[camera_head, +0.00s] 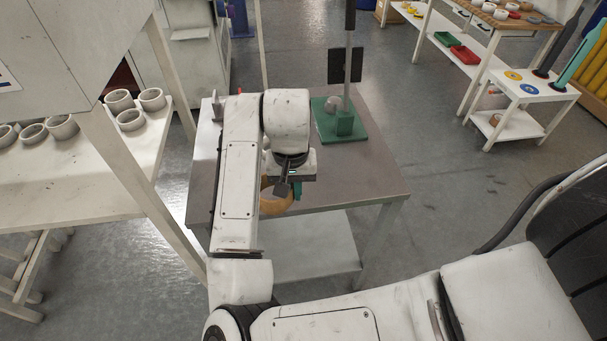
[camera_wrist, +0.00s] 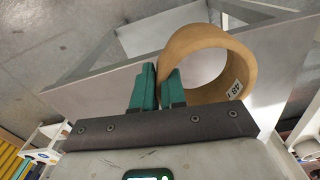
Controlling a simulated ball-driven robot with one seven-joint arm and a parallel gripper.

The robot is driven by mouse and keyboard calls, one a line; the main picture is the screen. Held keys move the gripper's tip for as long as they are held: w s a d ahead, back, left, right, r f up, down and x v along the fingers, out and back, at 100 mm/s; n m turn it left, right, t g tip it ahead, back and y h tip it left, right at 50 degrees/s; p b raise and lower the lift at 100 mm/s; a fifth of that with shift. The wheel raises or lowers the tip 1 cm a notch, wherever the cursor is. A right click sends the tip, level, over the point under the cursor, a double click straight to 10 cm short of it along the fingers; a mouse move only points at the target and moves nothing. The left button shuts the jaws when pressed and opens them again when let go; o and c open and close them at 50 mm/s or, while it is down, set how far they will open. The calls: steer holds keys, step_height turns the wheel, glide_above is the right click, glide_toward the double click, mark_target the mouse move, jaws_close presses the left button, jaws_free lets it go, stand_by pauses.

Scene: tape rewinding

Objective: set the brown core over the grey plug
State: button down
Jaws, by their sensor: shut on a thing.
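The brown core (camera_head: 274,204) is a wide tan ring below and partly behind my arm, near the front edge of the grey table. In the wrist view the core (camera_wrist: 192,42) has its opening toward the camera and a small printed label. My gripper (camera_wrist: 158,76) has green fingers shut on the core's wall, one on each side of it. In the head view my gripper (camera_head: 294,190) is mostly hidden by my wrist. A small greyish rounded piece (camera_head: 333,104) sits on the green base (camera_head: 352,135); I cannot tell surely if it is the grey plug.
A post with a dark plate (camera_head: 345,65) rises from the green base. The table (camera_head: 370,180) is bare at right. At left a white shelf (camera_head: 90,175) holds several pale rings. A rack (camera_head: 520,90) with discs stands at far right.

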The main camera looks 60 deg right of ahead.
steer(key=w+a+f+n, duration=0.4)
steer(key=a+f+n, duration=0.1)
steer(key=f, duration=0.2)
steer(key=w+a+f+n, duration=0.3)
steer(key=a+f+n, duration=0.2)
steer(key=f+n, duration=0.1)
steer(key=shift+w+a+f+n, duration=0.3)
steer(key=shift+w+a+f, duration=0.05)
steer(key=shift+f, duration=0.5)
steer(key=shift+s+a+f, duration=0.15)
steer(key=shift+s+a, duration=0.05)
steer(key=shift+s, duration=0.05)
